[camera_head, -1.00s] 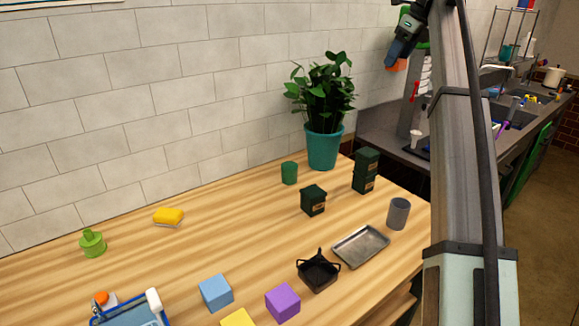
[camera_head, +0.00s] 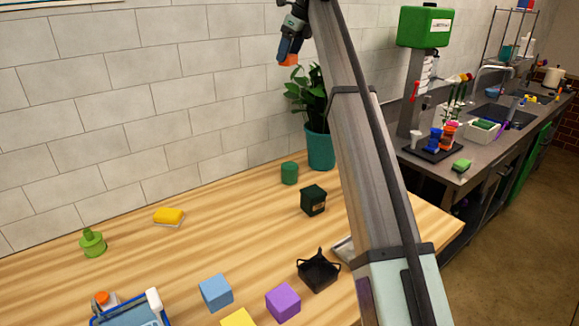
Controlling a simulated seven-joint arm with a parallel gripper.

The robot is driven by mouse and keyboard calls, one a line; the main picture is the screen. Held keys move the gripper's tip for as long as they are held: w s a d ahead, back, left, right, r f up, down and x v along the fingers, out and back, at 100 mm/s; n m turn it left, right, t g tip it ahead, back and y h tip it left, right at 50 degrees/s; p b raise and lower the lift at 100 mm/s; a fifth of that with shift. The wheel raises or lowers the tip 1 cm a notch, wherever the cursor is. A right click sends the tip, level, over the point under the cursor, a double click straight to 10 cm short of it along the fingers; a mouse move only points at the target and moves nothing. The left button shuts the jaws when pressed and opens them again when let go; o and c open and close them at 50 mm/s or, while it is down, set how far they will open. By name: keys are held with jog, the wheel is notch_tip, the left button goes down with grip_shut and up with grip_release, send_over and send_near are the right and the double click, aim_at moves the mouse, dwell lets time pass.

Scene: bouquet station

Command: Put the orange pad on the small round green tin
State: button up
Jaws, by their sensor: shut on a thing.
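The orange pad (camera_head: 289,59) is held in my gripper (camera_head: 287,52), high above the table in front of the white wall. Only a small orange part shows below the dark fingers. The small round green tin (camera_head: 289,173) stands upright on the wooden table, left of the plant pot. Its top looks bare. My gripper is well above the tin and, in the picture, almost straight over it; the depth between them is hard to tell.
A potted plant (camera_head: 320,145) stands right of the tin, partly behind my arm. A yellow sponge (camera_head: 168,216) lies left. The table between sponge and tin is clear.

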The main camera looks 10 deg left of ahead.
send_near(286, 164)
jog(key=x, duration=0.5)
jog(key=shift+w+a, duration=0.1)
jog(key=shift+f, duration=0.2)
jog(key=o, duration=1)
jog(key=shift+o, duration=0.2)
jog(key=shift+r, duration=0.1)
jog(key=v, duration=1.2)
